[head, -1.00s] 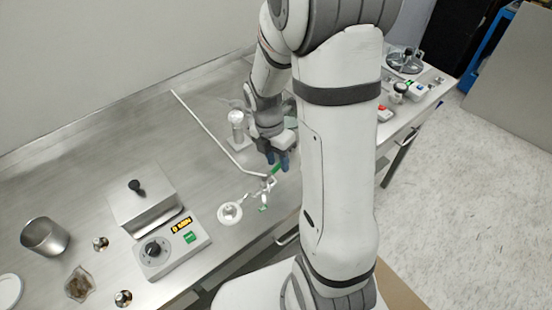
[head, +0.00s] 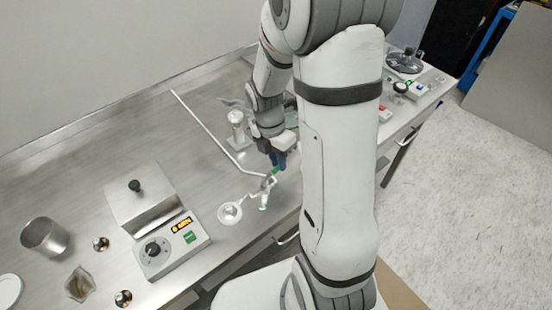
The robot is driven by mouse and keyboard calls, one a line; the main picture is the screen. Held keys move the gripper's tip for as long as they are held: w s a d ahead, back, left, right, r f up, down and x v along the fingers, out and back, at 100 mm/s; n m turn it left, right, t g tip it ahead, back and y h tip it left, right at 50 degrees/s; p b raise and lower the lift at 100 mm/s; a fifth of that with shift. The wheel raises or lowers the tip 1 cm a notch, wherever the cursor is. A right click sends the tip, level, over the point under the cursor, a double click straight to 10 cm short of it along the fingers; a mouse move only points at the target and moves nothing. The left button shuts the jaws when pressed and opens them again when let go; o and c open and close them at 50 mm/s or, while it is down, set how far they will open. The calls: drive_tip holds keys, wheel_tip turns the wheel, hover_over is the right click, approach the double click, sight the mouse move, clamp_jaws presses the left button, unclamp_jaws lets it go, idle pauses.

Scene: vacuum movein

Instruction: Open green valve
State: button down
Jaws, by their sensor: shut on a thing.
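The green valve (head: 275,171) sits on thin white and metal tubing on the steel bench, left of my arm's large white link. My gripper (head: 279,163) has dark blue fingers that point down at the valve. The fingers are shut on its green handle, and only a small green part shows below them. A second small green piece (head: 263,208) is lower on the same tubing, near a round white dish (head: 230,212). My fingers hide part of the handle.
A hotplate-like device (head: 170,248) with a knob and display stands at left, beside a lidded metal box (head: 142,200). A metal beaker (head: 45,237) is further left. A white post (head: 237,128) and long rod (head: 205,130) are close behind my gripper.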

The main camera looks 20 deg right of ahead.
drive_tip(key=shift+s+d+m, duration=0.2)
drive_tip(key=shift+s+m, duration=0.25)
drive_tip(key=shift+m, duration=0.45)
drive_tip(key=c, duration=1.4)
unclamp_jaws()
drive_tip(key=shift+c, duration=0.2)
drive_tip(key=shift+r, duration=0.1)
wheel_tip(320, 180, up, 8)
drive_tip(key=w, duration=0.1)
drive_tip(key=shift+w+a+f, duration=0.2)
drive_tip(key=shift+f, duration=0.05)
